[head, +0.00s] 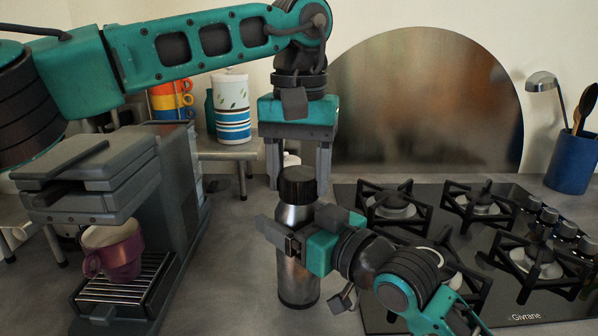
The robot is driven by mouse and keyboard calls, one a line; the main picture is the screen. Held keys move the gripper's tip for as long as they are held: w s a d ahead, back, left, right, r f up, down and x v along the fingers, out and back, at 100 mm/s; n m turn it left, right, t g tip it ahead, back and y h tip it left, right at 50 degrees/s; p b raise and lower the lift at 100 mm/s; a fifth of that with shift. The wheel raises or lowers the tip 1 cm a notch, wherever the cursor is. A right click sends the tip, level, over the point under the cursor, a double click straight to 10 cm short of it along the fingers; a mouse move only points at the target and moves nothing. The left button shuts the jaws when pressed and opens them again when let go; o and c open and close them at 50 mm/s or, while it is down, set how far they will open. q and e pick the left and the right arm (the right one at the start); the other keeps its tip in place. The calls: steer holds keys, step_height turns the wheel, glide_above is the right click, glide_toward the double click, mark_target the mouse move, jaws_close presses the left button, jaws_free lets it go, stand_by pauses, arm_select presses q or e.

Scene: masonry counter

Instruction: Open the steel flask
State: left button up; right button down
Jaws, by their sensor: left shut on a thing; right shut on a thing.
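The steel flask (298,275) stands upright on the grey counter, left of the hob, with a black lid (298,186) on top. My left gripper (298,180) comes from above, pointing down, with one finger on each side of the lid, and is shut on it. My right gripper (296,232) comes from the lower right and is shut around the upper body of the flask. It hides part of the flask just below the shoulder. The lid sits on the flask with no clear gap visible.
A gas hob (510,285) lies close on the right. A coffee machine (175,185) with a purple mug (118,258) stands on the left. A striped canister (232,110) stands on a low shelf behind. A blue utensil pot (570,160) is far right. Counter front of the flask is clear.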

arm_select(q)
steer(key=n, duration=1.2)
steer(key=shift+n, duration=0.4)
steer(key=n, duration=1.2)
steer(key=shift+n, duration=0.4)
steer(key=n, duration=0.3)
steer(key=shift+r+n, duration=0.1)
steer(key=shift+n, duration=0.3)
steer(key=n, duration=0.3)
steer(key=shift+n, duration=0.4)
steer(key=n, duration=1.2)
steer(key=shift+n, duration=0.4)
steer(key=n, duration=0.6)
steer(key=shift+r, duration=0.15)
